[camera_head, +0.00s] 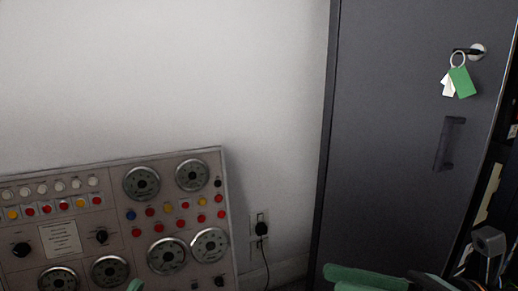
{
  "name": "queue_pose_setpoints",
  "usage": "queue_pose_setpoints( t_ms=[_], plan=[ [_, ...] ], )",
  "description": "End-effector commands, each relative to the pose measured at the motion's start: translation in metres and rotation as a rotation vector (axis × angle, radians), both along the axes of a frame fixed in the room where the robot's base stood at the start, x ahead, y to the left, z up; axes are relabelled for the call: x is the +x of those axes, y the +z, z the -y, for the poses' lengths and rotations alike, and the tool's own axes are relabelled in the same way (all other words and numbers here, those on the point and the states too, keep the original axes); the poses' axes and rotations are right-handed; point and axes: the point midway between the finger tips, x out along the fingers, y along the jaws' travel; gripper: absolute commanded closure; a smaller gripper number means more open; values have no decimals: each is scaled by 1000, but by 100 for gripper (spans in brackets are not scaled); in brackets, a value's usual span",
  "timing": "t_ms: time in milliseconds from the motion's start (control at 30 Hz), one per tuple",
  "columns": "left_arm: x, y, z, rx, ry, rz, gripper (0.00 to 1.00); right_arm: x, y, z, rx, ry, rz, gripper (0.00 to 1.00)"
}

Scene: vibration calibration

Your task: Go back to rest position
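A green tip at the bottom edge, in front of the control panel, looks like the end of my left gripper (135,286). Almost all of it is below the picture. A green and dark part at the bottom right, in front of the cabinet, looks like part of my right gripper (375,279). Its fingertips cannot be made out clearly. Whether either gripper is open or shut does not show. Nothing is seen held in either one.
A control panel (120,225) with dials, buttons and knobs stands at the lower left against a white wall (170,70). A dark grey cabinet (400,150) stands at the right, with keys and a green tag (462,82) hanging from its lock. A plugged wall socket (260,228) lies between them.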

Motion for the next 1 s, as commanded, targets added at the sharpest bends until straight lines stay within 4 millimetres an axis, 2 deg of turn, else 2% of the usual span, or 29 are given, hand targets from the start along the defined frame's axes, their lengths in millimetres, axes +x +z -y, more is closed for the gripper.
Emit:
queue_pose_setpoints(
  t_ms=[33,200,367,533,567,600,667,1000],
  plan=[
    [0,0,0,0,0,0,50,-7,-4,-5,111,53,-151,59],
    [0,0,0,0,0,0,50,-18,-7,-6,471,217,-636,59],
    [0,0,0,1,-1,0,50,-15,-16,2,798,362,-1056,59],
    [0,0,0,0,0,0,50,-9,-36,14,1124,513,-1428,59],
    [0,0,0,0,0,0,50,-8,-40,16,1182,540,-1487,59],
    [4,7,-1,2,6,-24,50,-3,-35,17,1217,536,-1529,59],
    [15,9,-2,6,21,-86,50,8,-31,18,1233,484,-1558,59],
    [59,-12,-13,34,103,-440,50,52,-52,28,1402,193,-1787,59]
  ],
)
